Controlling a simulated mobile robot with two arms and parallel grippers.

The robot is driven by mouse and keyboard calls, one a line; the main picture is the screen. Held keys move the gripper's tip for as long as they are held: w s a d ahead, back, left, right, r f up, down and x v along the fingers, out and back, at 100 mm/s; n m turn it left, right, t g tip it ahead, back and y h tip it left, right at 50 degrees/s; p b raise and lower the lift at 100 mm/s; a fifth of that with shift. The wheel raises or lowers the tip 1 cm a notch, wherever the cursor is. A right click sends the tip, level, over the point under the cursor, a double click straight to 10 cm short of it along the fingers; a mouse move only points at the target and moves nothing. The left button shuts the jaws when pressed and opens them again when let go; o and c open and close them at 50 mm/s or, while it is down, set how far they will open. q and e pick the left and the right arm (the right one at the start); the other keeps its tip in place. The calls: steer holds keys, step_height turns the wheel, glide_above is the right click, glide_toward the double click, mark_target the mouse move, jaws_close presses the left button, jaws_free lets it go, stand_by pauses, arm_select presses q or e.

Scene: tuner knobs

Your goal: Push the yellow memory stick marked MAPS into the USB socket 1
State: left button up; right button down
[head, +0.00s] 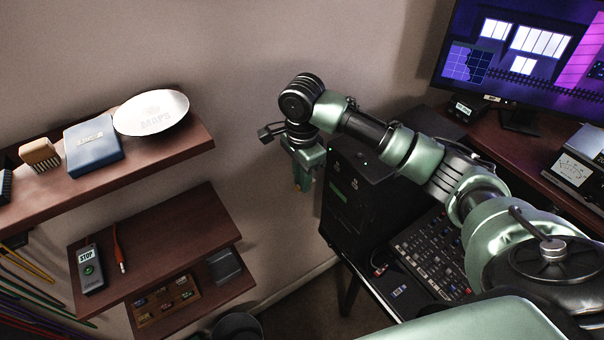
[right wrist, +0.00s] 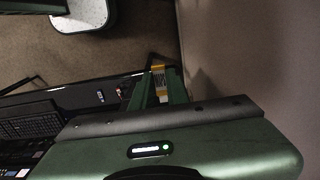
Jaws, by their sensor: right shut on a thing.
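My right gripper (head: 302,180) hangs pointing down in front of the wall, left of a black cabinet-like unit (head: 352,190). It is shut on the yellow memory stick, which shows as a small yellow-orange bit at the fingertips (head: 297,187). In the right wrist view the yellow memory stick (right wrist: 158,72) sits between the two green fingers of the right gripper (right wrist: 159,84). Its MAPS marking is too small to read. I cannot make out USB socket 1; the unit's top shows small green lights. My left gripper is not in view.
A mixing console (head: 435,255) stands right of the unit. Wall shelves at left hold a white dish (head: 151,113), a blue box (head: 93,146) and a device marked STOP (head: 90,268). A monitor (head: 525,50) stands at the back right. The wall is close to the gripper.

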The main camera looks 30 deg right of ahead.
steer(key=shift+a, duration=0.15)
steer(key=shift+d, duration=0.5)
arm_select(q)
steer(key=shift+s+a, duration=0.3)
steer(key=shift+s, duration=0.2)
arm_select(e)
steer(key=shift+w+d, duration=0.2)
steer(key=shift+d, duration=2.25)
steer(key=shift+d, duration=1.2)
steer(key=c, duration=1.3)
jaws_free()
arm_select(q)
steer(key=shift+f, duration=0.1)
arm_select(e)
steer(key=shift+w+r, duration=0.1)
